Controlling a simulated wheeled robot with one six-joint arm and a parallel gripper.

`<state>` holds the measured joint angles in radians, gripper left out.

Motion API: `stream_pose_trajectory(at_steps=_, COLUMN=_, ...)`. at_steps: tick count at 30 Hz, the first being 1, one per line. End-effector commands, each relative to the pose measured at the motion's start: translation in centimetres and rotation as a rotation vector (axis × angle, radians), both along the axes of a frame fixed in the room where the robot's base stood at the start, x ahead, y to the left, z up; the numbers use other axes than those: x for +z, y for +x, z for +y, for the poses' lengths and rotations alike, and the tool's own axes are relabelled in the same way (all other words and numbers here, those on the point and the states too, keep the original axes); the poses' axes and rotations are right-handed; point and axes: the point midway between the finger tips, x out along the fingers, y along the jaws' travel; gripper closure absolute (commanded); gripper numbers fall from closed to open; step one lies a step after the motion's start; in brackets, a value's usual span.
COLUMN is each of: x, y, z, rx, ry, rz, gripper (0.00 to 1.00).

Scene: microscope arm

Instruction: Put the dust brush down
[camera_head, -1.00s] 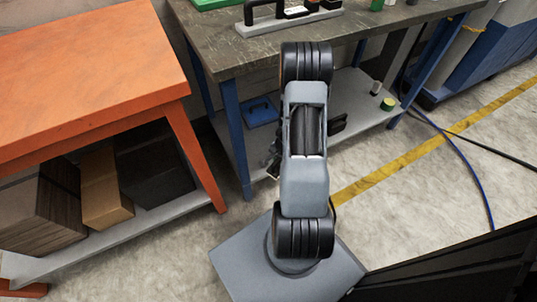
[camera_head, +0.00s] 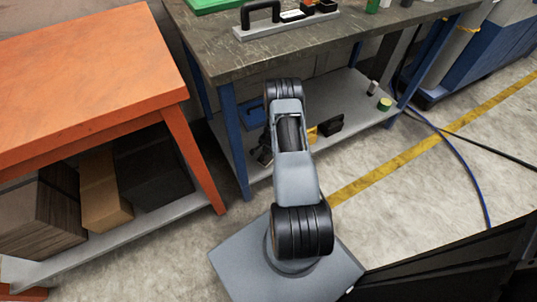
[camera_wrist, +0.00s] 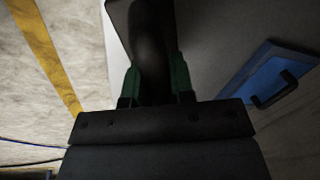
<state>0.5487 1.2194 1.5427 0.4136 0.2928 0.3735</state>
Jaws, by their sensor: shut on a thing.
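The dust brush (camera_wrist: 150,45) shows in the wrist view as a long dark shape between the green fingertips of my gripper (camera_wrist: 154,84). My gripper is shut on it. The picture is dark there, so the bristles cannot be made out. Behind it lies a grey surface that looks like the lower shelf (camera_head: 345,92) of the workbench. I cannot tell whether the brush touches that shelf. In the head view my arm reaches under the bench top, and the brush cannot be made out.
On the shelf are a blue case (camera_head: 251,112) with a black handle, a black box (camera_head: 330,125), a yellow item (camera_head: 312,133), a green-yellow roll (camera_head: 385,104) and a small cylinder (camera_head: 372,88). The bench top (camera_head: 330,45) overhangs. An orange table (camera_head: 90,80) stands left.

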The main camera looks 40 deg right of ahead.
Motion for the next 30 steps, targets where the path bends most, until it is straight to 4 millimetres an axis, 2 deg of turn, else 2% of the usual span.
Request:
stream_pose_trajectory(at_steps=1, x=-1.1, y=-0.1, z=0.1, rx=0.0, ry=0.001, rz=0.002, gripper=1.0)
stream_pose_trajectory(at_steps=6, x=-3.0, y=-0.1, z=0.0, rx=-0.001, ry=0.0, rz=0.0, gripper=1.0)
stream_pose_trajectory(at_steps=18, x=-3.3, y=-0.1, z=0.0, rx=0.0, ry=0.0, rz=0.0, gripper=1.0)
stream_pose_trajectory(at_steps=19, x=-3.3, y=-0.1, z=0.0, rx=0.0, ry=0.0, rz=0.0, gripper=0.77)
stream_pose_trajectory(at_steps=27, x=-3.2, y=-0.1, z=0.0, rx=0.0, ry=0.0, rz=0.0, gripper=0.52)
stream_pose_trajectory(at_steps=30, x=-3.2, y=-0.1, z=0.0, rx=0.0, ry=0.0, rz=0.0, gripper=0.52)
